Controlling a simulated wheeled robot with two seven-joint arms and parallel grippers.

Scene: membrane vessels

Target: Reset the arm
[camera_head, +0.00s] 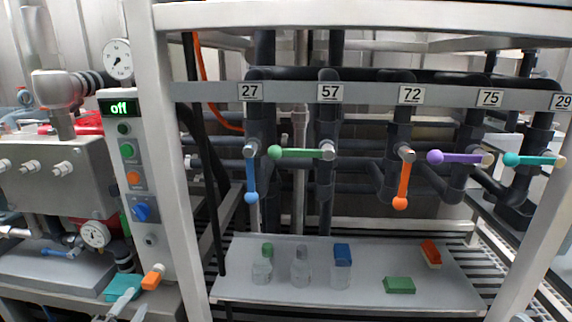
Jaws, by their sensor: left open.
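My left gripper (134,301) shows at the bottom left, in front of the grey bench, with its pale fingers apart. I see nothing held between them. A teal flat piece (121,287) and an orange piece (153,277) show close to its fingertips; I cannot tell whether they touch it. Most of the left arm is out of the picture. My right gripper is not in view.
Coloured valve handles, such as the blue one (251,180), hang above a grey shelf (375,297) with bottles (301,268) and blocks (399,285).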

